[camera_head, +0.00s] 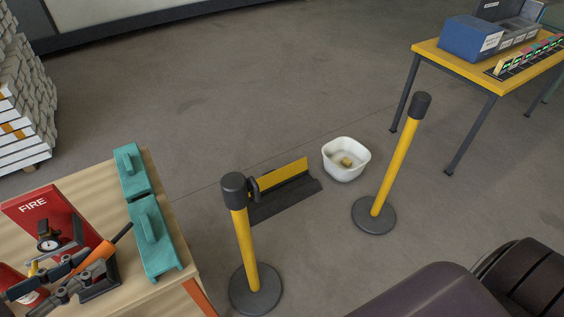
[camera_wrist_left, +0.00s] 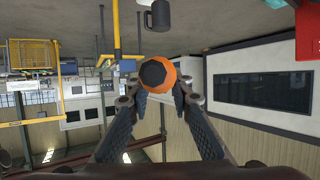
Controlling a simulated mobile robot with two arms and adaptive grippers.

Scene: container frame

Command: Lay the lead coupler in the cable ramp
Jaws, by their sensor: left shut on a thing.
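The lead coupler (camera_head: 97,259) is orange with a dark end, held tilted at the lower left of the head view. My left gripper (camera_head: 80,268) is shut on it, above the wooden table. In the left wrist view the coupler (camera_wrist_left: 158,74) shows end-on between the fingertips of my left gripper (camera_wrist_left: 157,92). The cable ramp (camera_head: 285,198) lies on the floor at the centre of the head view, a dark strip with its yellow lid (camera_head: 282,173) standing up. The coupler is well apart from it. My right gripper is not in view.
Two yellow posts (camera_head: 247,250) (camera_head: 398,160) with dark bases flank the ramp. A white tub (camera_head: 346,173) stands beyond its right end. Teal blocks (camera_head: 155,235) and a red FIRE box (camera_head: 45,212) are on the wooden table (camera_head: 180,290). A yellow table (camera_head: 455,66) is far right.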

